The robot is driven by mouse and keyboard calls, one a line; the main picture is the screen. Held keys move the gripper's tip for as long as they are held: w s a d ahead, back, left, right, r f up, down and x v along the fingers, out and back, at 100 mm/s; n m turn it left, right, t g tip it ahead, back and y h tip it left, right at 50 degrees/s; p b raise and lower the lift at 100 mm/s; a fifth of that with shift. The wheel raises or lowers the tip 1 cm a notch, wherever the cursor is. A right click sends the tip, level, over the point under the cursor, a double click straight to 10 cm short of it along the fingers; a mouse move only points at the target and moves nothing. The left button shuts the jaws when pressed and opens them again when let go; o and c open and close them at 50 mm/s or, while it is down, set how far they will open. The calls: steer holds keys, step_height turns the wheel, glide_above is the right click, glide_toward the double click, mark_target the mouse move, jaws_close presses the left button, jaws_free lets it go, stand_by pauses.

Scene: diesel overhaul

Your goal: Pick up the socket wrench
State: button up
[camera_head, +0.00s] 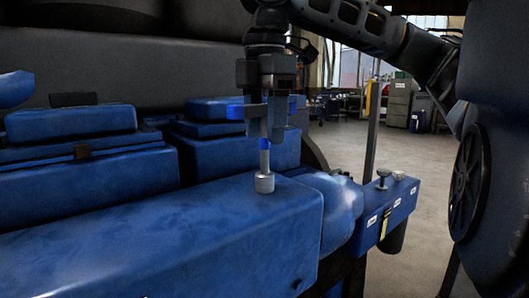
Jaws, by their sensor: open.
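The socket wrench (264,163) stands upright on the flat top of a blue engine part (170,225). It has a thin grey shaft, a blue band, and a wide grey socket at its lower end. My gripper (267,128) points straight down over the wrench and is open. Its fingers overlap the wrench's upper part in this view. They hide some of it, and I cannot tell whether they touch it.
Blue engine covers (72,122) rise behind and left. A small blue box (389,212) with knobs on top stands to the right, near an upright post (374,130). A dark wheel (468,182) is at the far right. Open floor (420,165) lies beyond.

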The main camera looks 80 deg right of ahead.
steer(key=shift+c, duration=0.4)
jaws_close()
steer(key=shift+r, duration=0.1)
